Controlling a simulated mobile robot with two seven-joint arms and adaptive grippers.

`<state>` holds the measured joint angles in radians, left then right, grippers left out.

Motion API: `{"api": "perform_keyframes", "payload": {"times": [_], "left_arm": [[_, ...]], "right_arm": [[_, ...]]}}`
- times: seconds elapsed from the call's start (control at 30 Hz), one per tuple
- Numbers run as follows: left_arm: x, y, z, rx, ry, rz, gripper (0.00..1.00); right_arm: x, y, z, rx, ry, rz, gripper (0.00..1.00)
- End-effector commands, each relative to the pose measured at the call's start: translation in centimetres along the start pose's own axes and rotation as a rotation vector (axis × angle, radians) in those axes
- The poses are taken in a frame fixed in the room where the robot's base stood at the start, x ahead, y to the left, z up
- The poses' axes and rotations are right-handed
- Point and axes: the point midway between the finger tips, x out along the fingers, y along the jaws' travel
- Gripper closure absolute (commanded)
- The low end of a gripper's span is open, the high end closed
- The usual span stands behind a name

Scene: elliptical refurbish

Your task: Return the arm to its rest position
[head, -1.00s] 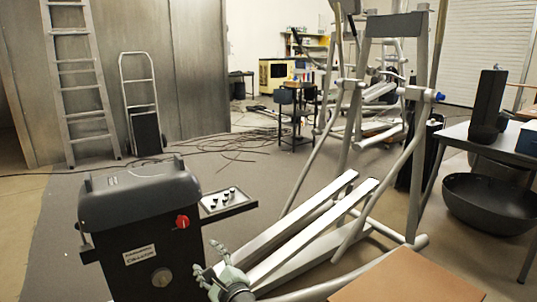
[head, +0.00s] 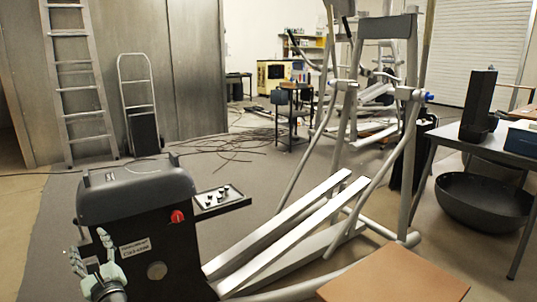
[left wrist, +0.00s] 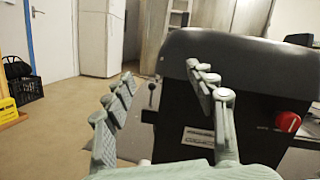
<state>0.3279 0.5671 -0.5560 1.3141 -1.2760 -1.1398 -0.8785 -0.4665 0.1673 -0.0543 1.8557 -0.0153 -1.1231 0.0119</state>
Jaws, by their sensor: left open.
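My left gripper (head: 92,254) is at the lower left of the head view, in front of the black machine housing (head: 130,222) of the elliptical. Its fingers are spread open and nothing is between them. In the left wrist view the open fingers (left wrist: 165,95) point ahead, with the housing (left wrist: 240,75) close beyond and to the right. A red knob (head: 177,216) is on the housing, and it also shows in the left wrist view (left wrist: 287,121). Whether the fingers touch the housing I cannot tell. My right gripper is not in view.
A small tray with knobs (head: 221,198) juts from the housing's right side. The elliptical's silver rails (head: 290,225) run to its upright frame. A brown board (head: 393,276) is at the lower right. A table (head: 507,150) and a black bowl (head: 484,202) are further right.

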Motion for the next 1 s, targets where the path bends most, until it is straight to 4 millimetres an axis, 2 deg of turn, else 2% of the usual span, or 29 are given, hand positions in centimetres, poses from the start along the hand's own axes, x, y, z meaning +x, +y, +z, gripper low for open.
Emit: {"api": "perform_keyframes", "payload": {"times": [0.03, 0.1, 0.27, 0.37, 0.5, 0.6, 0.7, 0.9, 0.97, 1.0], "left_arm": [[1.4, 1.4, 1.4, 0.034, -0.030, -0.004, 0.44], [-0.4, 3.6, -0.9, -0.059, 0.050, 0.052, 0.44], [-3.8, 9.1, -4.5, -0.288, 0.198, 0.213, 0.44], [-7.0, 12.9, -6.9, -0.453, 0.291, 0.346, 0.44], [-13.0, 18.4, -9.9, -0.714, 0.407, 0.587, 0.44], [-17.3, 21.4, -11.2, -0.885, 0.458, 0.765, 0.44], [-21.3, 23.6, -11.9, -1.028, 0.486, 0.929, 0.44], [-28.5, 26.5, -11.9, -1.267, 0.493, 1.243, 0.44], [-30.6, 27.0, -11.6, -1.331, 0.483, 1.339, 0.44], [-32.0, 26.1, -12.6, -1.356, 0.492, 1.371, 0.44]], "right_arm": [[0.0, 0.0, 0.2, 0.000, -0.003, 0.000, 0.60], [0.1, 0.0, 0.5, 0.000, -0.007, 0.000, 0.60], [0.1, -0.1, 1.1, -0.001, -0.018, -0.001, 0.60], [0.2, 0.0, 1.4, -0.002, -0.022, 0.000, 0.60], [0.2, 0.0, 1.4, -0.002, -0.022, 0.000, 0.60], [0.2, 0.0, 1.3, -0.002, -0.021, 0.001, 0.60], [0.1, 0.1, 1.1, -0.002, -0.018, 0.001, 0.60], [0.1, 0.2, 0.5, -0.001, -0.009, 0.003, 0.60], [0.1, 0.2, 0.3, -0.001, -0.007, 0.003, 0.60], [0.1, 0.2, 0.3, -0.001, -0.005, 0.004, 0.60]]}}
